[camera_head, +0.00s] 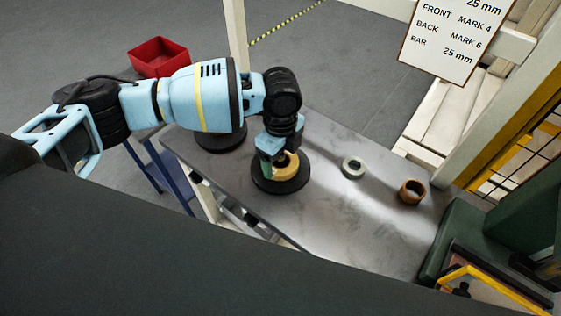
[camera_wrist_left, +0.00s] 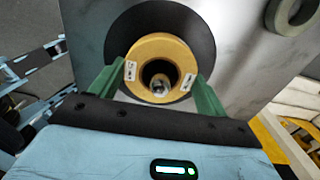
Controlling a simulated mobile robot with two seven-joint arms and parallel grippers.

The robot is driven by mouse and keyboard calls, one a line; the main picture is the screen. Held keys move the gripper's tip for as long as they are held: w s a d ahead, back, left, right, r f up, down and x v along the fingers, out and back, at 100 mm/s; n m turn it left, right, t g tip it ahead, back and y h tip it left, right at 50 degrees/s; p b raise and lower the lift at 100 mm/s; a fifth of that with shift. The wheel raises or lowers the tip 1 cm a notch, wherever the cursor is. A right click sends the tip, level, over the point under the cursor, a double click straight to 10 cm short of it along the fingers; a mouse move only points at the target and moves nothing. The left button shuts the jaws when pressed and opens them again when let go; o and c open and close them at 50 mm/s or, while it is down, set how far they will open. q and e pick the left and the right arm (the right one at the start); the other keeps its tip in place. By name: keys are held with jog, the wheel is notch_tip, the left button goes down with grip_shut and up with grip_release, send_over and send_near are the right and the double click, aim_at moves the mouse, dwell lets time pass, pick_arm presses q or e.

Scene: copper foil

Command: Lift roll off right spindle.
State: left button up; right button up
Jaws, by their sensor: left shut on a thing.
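A yellow-tan roll (camera_head: 290,167) sits around the right spindle, over a round black base (camera_head: 283,187) on the grey table. In the left wrist view the roll (camera_wrist_left: 158,49) faces me, with the metal spindle tip (camera_wrist_left: 159,88) showing inside its bore. The black disc (camera_wrist_left: 200,45) lies behind it. My left gripper (camera_head: 278,168) comes down from above. Its green fingers stand on opposite sides of the roll and are shut on it, over two small white labels. My right gripper is not in view.
Another black base (camera_head: 221,138) is partly hidden under my left arm. A grey ring (camera_head: 353,168) and a copper-brown ring (camera_head: 412,191) lie on the table (camera_head: 330,215) to the right. A green machine (camera_head: 465,235) stands at the right end. A red bin (camera_head: 158,56) is on the floor.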

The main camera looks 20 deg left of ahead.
pick_arm(q)
jog(key=shift+r, duration=0.1)
notch_tip(320, 180, up, 10)
jog(key=shift+f, duration=0.1)
dwell(0.5)
